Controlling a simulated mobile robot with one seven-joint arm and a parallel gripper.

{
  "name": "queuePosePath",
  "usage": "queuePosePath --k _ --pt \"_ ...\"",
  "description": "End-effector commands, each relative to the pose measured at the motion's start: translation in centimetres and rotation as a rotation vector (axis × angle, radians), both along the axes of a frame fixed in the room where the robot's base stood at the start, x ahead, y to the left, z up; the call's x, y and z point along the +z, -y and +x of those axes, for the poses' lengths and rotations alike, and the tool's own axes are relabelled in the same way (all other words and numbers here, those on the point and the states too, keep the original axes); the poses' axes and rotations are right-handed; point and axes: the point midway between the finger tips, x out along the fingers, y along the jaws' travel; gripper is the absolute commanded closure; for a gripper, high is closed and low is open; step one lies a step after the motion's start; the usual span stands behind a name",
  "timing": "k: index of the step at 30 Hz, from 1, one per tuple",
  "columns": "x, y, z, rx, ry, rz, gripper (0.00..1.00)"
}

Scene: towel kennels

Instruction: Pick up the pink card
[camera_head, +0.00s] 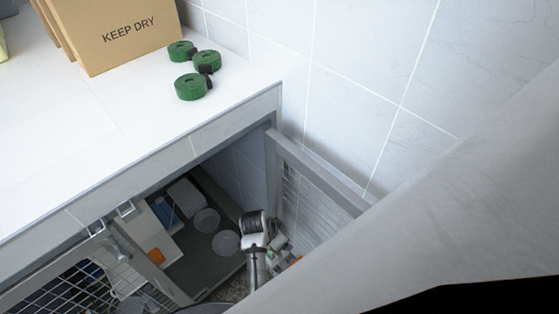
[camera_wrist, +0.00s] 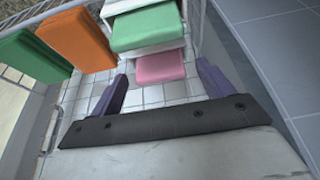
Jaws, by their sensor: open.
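In the wrist view, a pink flat piece (camera_wrist: 160,67), the only pink thing in sight, sits low in a white holder (camera_wrist: 112,9), just below a green piece (camera_wrist: 146,27). I take it to be the pink card. My gripper (camera_wrist: 162,76) has two purple fingers, spread apart with nothing held between them. The pink piece shows between and beyond the fingertips; I cannot tell how far off it is. No pink piece can be made out in the head view.
An orange piece (camera_wrist: 75,38) and another green piece (camera_wrist: 33,55) hang at the wire side on the left. In the head view, an open door frame (camera_head: 318,172) stands right of the opening under the white counter (camera_head: 65,130). Green rolls (camera_head: 191,87) and a cardboard box (camera_head: 118,36) sit on top.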

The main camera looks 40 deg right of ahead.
Motion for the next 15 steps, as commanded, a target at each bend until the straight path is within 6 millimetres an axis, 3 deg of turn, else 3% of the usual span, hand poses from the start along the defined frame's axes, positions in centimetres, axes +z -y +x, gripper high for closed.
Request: queuePosePath --k 5,15 --pt "0.01 0.03 0.01 -0.001 0.0 -0.001 0.2" --pt "0.05 0.01 0.01 0.0 0.0 -0.001 0.65"
